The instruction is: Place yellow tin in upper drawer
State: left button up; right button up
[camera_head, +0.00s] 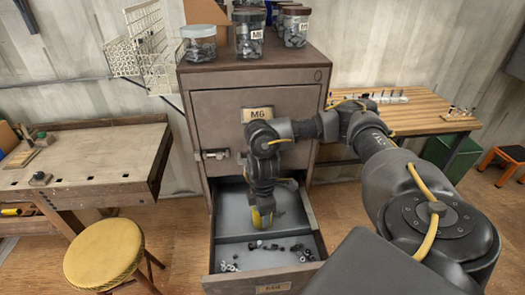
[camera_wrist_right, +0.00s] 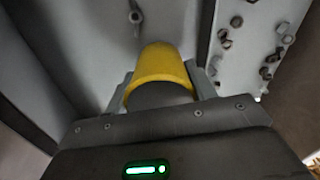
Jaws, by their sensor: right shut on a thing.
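The yellow tin (camera_head: 262,219) is at the end of my right gripper (camera_head: 263,204), inside the open drawer (camera_head: 222,282) of the brown cabinet. The right gripper points down and is shut on the tin. In the right wrist view the tin (camera_wrist_right: 160,66) sits between the two fingers (camera_wrist_right: 160,92), over the drawer's grey floor. It is over the rear compartment, whose floor looks otherwise nearly bare. I cannot tell whether the tin touches the floor. The cabinet panel labelled M6 (camera_head: 225,107) above the open drawer is shut. My left gripper is not in view.
The drawer's front compartment holds several loose nuts and bolts (camera_head: 280,250); a divider separates it from the rear. Jars (camera_head: 249,35) stand on the cabinet top. A yellow stool (camera_head: 104,252) and workbench (camera_head: 90,165) stand left, a wooden table (camera_head: 425,115) right.

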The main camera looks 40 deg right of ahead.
jog(key=shift+f, duration=0.4)
jog(key=o, duration=1.2)
jog(key=shift+f, duration=0.1)
notch_tip(320, 180, up, 12)
jog(key=shift+r+p, duration=0.2)
jog(key=shift+p, duration=0.8)
jog(key=shift+r, duration=0.1)
